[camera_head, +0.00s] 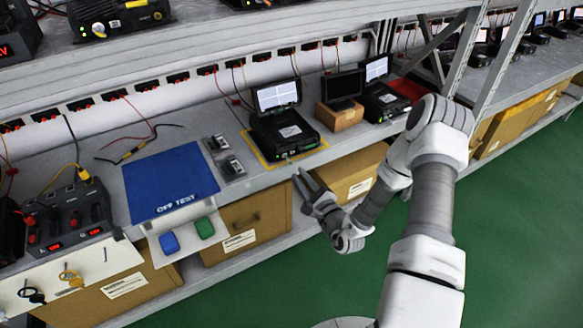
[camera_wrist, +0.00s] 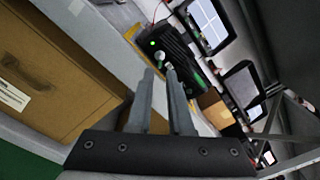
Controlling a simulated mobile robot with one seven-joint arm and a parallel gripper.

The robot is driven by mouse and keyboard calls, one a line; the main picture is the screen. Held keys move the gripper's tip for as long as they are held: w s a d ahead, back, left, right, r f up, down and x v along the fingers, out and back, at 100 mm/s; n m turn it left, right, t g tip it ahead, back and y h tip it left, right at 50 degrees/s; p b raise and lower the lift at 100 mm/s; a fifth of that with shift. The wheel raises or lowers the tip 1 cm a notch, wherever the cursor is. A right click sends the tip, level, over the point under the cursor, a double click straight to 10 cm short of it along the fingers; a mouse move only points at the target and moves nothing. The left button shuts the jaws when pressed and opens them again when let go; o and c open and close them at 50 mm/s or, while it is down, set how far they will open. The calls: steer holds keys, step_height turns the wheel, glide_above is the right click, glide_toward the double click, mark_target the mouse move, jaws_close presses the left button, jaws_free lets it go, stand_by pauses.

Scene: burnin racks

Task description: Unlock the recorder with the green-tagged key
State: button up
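The recorder (camera_head: 284,132), a black case with a raised lit screen, stands inside a yellow outline on the bench. In the wrist view the recorder (camera_wrist: 172,50) shows a green light and a small pale round piece (camera_wrist: 159,57) on its front; I cannot tell whether that is a lock or a key. My gripper (camera_head: 302,180) is in front of the bench edge, below the recorder. Its fingers (camera_wrist: 161,72) are apart, pointing at the recorder's front, with nothing clearly between them. A green tag-like piece (camera_head: 204,228) is on a white panel; no key shows clearly on it.
A blue piece (camera_head: 168,242) is beside the green one, below the blue OFF TEST mat (camera_head: 170,182). A second screen (camera_head: 343,86) on a brown box (camera_head: 338,115) stands right of the recorder. Cardboard boxes (camera_head: 245,222) fill the lower shelf. The green floor is clear.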

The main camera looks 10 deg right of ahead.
mark_target(291, 163)
steer(key=b+x, duration=0.1)
steer(key=x, duration=0.5)
steer(key=shift+w, duration=0.1)
steer(key=shift+c, duration=0.3)
jaws_close()
